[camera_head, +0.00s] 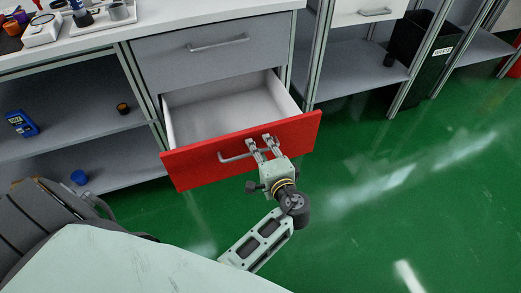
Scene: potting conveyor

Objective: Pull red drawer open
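The red drawer (197,167) stands pulled out under a grey drawer, and its pale, empty inside shows. Its silver handle (234,157) is on the red front. My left gripper (264,147) is at the right part of this handle, with its two fingers visibly apart and set side by side along the bar. The fingers overlap the handle in the picture and hide its right end. I cannot tell whether they touch it. My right gripper is not in view.
The shut grey drawer (165,57) is above. Open shelves (75,120) at left hold a blue device (22,124) and a blue cap (79,177). A black waste bin (437,60) stands at upper right. The green floor (400,220) at right is clear.

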